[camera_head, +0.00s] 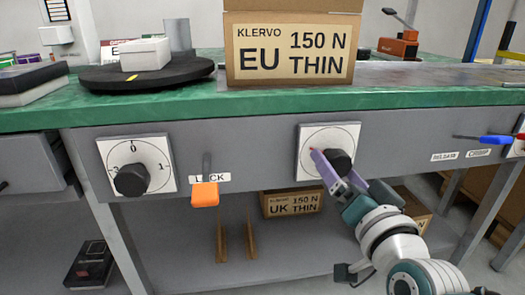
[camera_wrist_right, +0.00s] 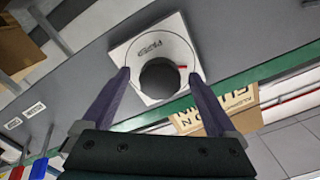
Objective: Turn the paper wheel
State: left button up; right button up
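The right-hand wheel is a round black knob (camera_head: 338,162) on a white square dial plate (camera_head: 312,138) on the bench's grey front. In the right wrist view the knob (camera_wrist_right: 159,79) sits in a white disc with small dark print and a red mark. My right gripper (camera_head: 334,171) is open, with its purple fingers on either side of the knob. Gaps seem to show between fingers and knob; contact cannot be told. A second black knob (camera_head: 132,179) on a numbered dial (camera_head: 134,152) is at the left. My left gripper is not in view.
An orange-ended lever (camera_head: 205,194) hangs between the dials. Blue and red handles (camera_head: 483,140) stick out at the far right. A carton (camera_head: 292,47) and a dark turntable (camera_head: 145,75) stand on the green-edged bench. Boxes sit on the shelf below.

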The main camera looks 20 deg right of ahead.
jog(key=shift+s, duration=0.1)
jog(key=shift+s+a+r+p, duration=0.1)
jog(key=shift+s+p, duration=0.2)
jog(key=shift+s, duration=0.05)
jog(key=p+v, duration=0.2)
jog(key=v, duration=0.7)
jog(key=shift+p, duration=0.35)
